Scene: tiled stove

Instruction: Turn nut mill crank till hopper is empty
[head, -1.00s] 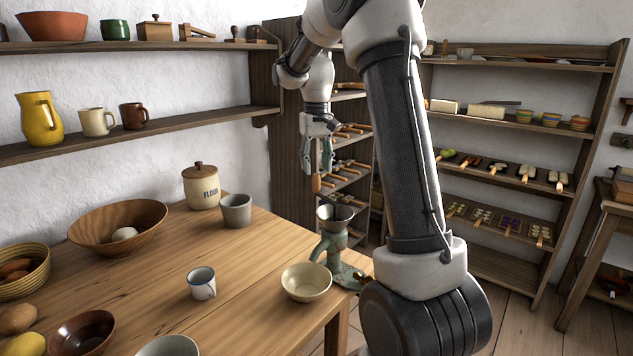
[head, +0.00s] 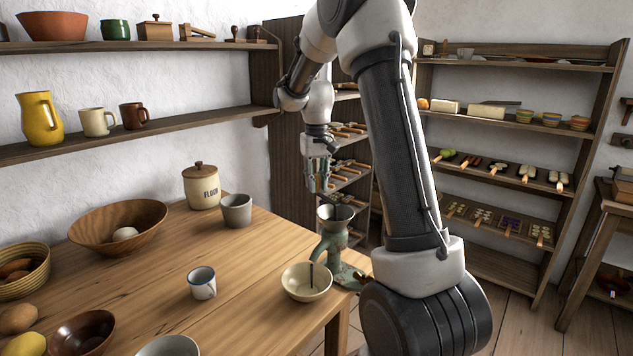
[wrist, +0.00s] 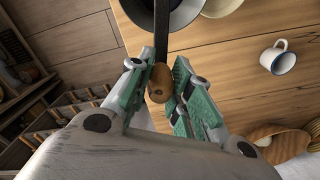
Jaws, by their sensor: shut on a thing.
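The green nut mill (head: 335,243) stands at the table's right edge, its metal hopper (head: 336,213) on top. My gripper (head: 318,183) is above and slightly left of the hopper. In the wrist view my gripper (wrist: 160,78) is shut on a wooden crank handle (wrist: 158,88), with green fingers on either side. A dark crank bar (wrist: 162,35) runs from the handle toward the hopper's round rim (wrist: 141,14). The hopper's contents cannot be made out. A cream bowl (head: 307,290) sits beside the mill, and a thin dark upright streak shows in it.
A white mug (head: 202,284), a grey cup (head: 236,211) and a flour jar (head: 201,190) stand on the table to the left. A wooden bowl (head: 118,222) is farther left. A shelf unit (head: 350,150) is behind my gripper.

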